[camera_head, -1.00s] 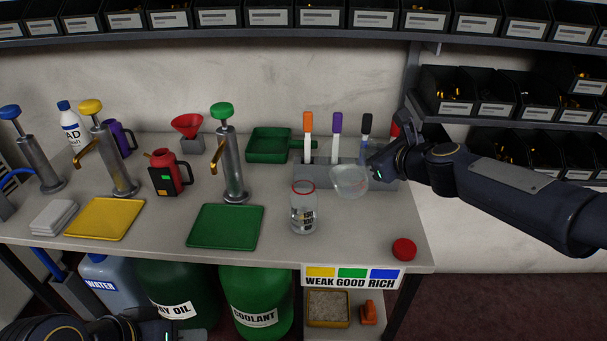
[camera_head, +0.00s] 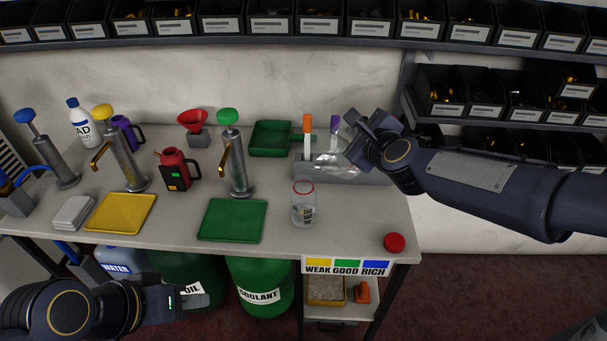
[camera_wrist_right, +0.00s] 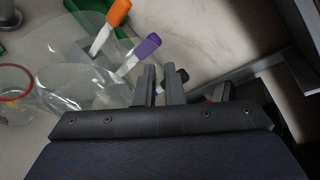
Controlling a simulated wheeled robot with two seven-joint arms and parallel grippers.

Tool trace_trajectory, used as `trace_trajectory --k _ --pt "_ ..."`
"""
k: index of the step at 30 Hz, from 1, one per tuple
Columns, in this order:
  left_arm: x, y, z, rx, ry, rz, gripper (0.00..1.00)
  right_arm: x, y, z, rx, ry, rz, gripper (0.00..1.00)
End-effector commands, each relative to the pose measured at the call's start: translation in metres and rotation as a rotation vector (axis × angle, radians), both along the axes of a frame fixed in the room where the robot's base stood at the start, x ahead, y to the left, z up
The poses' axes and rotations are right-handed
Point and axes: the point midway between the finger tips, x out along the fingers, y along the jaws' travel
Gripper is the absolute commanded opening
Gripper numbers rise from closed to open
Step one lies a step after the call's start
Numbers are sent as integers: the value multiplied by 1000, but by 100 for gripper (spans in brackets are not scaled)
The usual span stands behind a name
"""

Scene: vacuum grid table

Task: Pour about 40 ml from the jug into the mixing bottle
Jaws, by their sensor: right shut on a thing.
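The clear jug (camera_head: 338,168) is in my right gripper (camera_head: 368,142), above the back of the table, right of and behind the mixing bottle. It looks tilted. In the right wrist view the see-through jug (camera_wrist_right: 85,85) spreads left of the gripper fingers (camera_wrist_right: 160,85); its liquid level cannot be made out. The mixing bottle (camera_head: 303,208), clear with a red rim and printed marks, stands upright on the table, apart from the jug. Its rim also shows in the right wrist view (camera_wrist_right: 14,97). My left gripper (camera_head: 192,298) is low at the table's front left; its finger opening is unclear.
A grey marker rack (camera_head: 372,175) with orange and purple markers stands behind the bottle. A red cap (camera_head: 394,242) lies at front right. A green tray (camera_head: 232,220) and a pump (camera_head: 236,165) stand left of the bottle. Shelf bins (camera_head: 470,95) line the back right.

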Motion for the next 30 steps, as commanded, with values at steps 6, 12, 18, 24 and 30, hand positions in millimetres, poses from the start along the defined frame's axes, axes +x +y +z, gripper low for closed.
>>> trace_trajectory --k 6,12,18,24,30 --pt "0 0 9 0 0 0 36 -2 3 8 -36 -25 2 0" --pt "0 0 14 0 0 0 36 -2 4 10 -59 -39 1 0" --pt "0 0 17 0 0 0 36 -3 5 13 -76 -50 1 0" --pt "0 0 20 0 0 0 36 -4 6 15 -92 -61 1 0" --pt "0 0 24 0 0 0 36 -4 7 17 -109 -70 1 0"
